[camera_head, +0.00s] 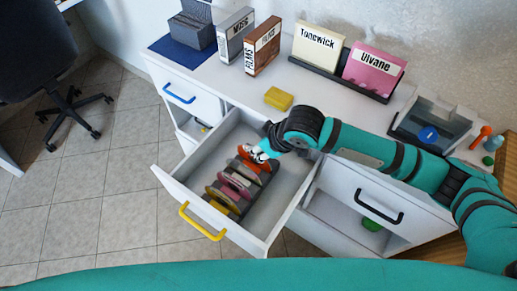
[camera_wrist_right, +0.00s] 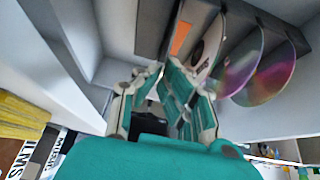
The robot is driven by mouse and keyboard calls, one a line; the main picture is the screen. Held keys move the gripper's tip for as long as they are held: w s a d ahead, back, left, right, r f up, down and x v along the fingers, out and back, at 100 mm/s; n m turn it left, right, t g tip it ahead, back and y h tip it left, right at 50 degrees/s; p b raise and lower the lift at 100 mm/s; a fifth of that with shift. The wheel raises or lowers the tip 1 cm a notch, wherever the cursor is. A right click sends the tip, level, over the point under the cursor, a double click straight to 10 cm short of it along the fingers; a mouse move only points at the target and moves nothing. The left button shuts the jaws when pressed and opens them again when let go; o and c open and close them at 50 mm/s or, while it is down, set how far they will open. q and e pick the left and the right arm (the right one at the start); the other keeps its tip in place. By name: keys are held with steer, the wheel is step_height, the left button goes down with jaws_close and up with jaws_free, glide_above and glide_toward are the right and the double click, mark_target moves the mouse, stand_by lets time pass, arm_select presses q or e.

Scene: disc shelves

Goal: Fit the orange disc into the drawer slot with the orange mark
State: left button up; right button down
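The orange disc (camera_head: 247,154) stands on edge at the back end of a dark rack in the open drawer (camera_head: 169,182), partly hidden by my right gripper (camera_head: 261,154). In the wrist view a pale disc face with a centre hole (camera_wrist_right: 209,42) stands beside the orange mark (camera_wrist_right: 180,38) on the rack; its lower part is hidden by a finger. My right gripper (camera_wrist_right: 160,75) has its fingers apart close to that disc, with nothing seen between them. Whether the disc is fully seated, I cannot tell. My left gripper is out of view.
Several pink and yellowish discs (camera_head: 234,185) stand in the rack toward the yellow handle (camera_head: 203,222). A yellow block (camera_head: 279,98) lies on the desk above the drawer. Binders (camera_head: 263,46) and labelled boxes (camera_head: 317,45) stand behind. The drawer floor beside the rack is bare.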

steer(key=shift+f, duration=0.2)
steer(key=shift+f, duration=0.15)
steer(key=c, duration=1.5)
jaws_free()
steer(key=p+v, duration=0.1)
steer(key=v, duration=1.1)
